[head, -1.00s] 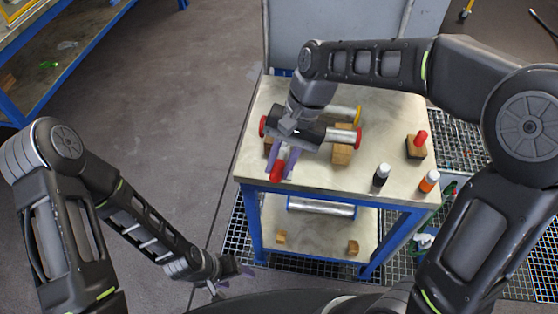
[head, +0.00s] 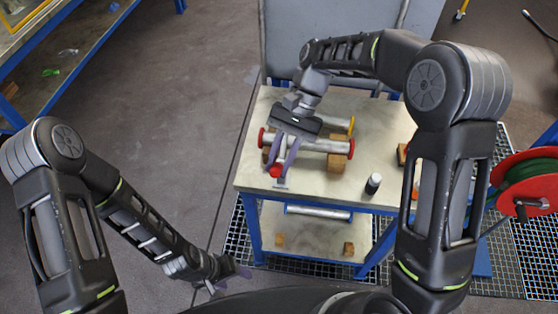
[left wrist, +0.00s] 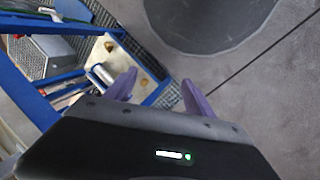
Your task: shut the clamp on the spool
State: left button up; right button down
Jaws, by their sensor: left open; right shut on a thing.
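The spool (head: 325,145) is a silver pipe with red ends, lying across wooden blocks on the table. My right gripper (head: 279,168) is over its left part, purple fingers pointing down on its near side. They are shut on a small red-ended piece (head: 276,171). I cannot tell whether this is the clamp's handle; the gripper body and fingers hide much of that area, and no clamp shows clearly. My left gripper (head: 232,277) is low, left of the table and away from the spool. It is open and empty in the left wrist view (left wrist: 160,92).
A yellow-ended pipe (head: 350,124) lies behind the spool. A lower shelf holds another pipe (head: 320,211). A red hose reel (head: 525,185) is at the right.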

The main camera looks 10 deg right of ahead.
pick_arm(q)
jog(key=shift+c, duration=0.4)
